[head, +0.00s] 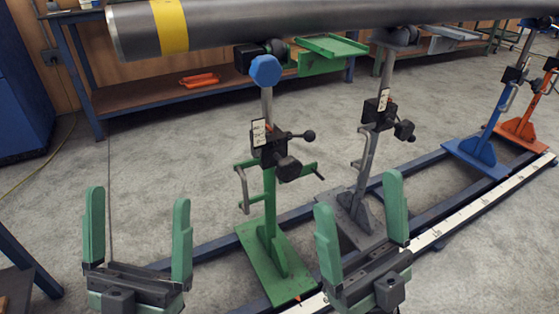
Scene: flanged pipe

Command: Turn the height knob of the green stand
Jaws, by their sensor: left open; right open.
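The green stand (270,210) stands at the middle on a flat green base plate. Its black clamp block (270,150) carries a ball-ended lever (308,135) and a dark round knob (288,168) at its lower right. A blue faceted knob (265,70) is near the top of its post. I cannot tell for certain which is the height knob. My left gripper (138,202) is open and empty, left of the stand and apart from it. My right gripper (359,193) is open and empty, in front and to the right of the stand, its fingers overlapping the grey stand's base in view.
A large grey pipe (300,14) with a yellow band lies across the stand tops. A grey stand (362,170), a blue stand (480,150) and an orange stand (525,128) stand to the right along a blue rail. A workbench (150,98) is behind.

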